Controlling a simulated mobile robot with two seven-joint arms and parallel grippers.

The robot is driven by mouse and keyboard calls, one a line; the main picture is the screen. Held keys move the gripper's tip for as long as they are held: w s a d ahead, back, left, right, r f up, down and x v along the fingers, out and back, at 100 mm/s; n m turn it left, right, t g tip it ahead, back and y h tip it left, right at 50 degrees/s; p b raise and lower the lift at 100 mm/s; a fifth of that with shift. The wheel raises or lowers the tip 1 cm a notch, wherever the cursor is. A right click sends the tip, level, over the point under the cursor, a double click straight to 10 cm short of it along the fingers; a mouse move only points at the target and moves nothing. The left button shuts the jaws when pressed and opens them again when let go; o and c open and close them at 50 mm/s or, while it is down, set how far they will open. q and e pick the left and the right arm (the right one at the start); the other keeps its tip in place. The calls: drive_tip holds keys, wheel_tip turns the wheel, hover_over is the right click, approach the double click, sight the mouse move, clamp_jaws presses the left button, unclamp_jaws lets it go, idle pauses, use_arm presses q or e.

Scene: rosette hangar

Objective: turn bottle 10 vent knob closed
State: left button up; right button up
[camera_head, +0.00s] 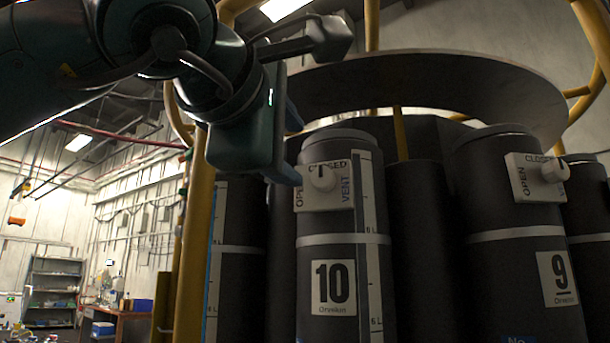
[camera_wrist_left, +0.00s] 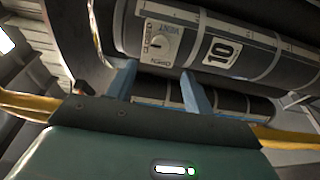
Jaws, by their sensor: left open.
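Bottle 10 (camera_head: 345,265) is a dark upright cylinder with a white 10 label. Its vent knob (camera_head: 323,180) is a round white knob on a white plate (camera_head: 341,199) marked OPEN at left, CLOSED on top and VENT at right. A small dark mark shows on the knob's upper side, apparently toward CLOSED. The knob also shows in the left wrist view (camera_wrist_left: 161,45), beyond the fingertips. My left gripper (camera_head: 292,146) is open and empty, up and left of the knob, apart from it. In the left wrist view its blue fingers (camera_wrist_left: 159,80) are spread. My right gripper is not in view.
Bottle 9 (camera_head: 525,275), with its own vent knob (camera_head: 555,171), stands to the right. A large round plate (camera_head: 430,85) overhangs the bottles. A yellow post (camera_head: 190,240) stands left of them. Shelves (camera_head: 53,290) and a workbench are far behind at left.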

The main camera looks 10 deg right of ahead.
use_arm(q)
drive_tip(key=v, duration=0.3)
drive_tip(key=shift+w, duration=0.1)
idle(0.4)
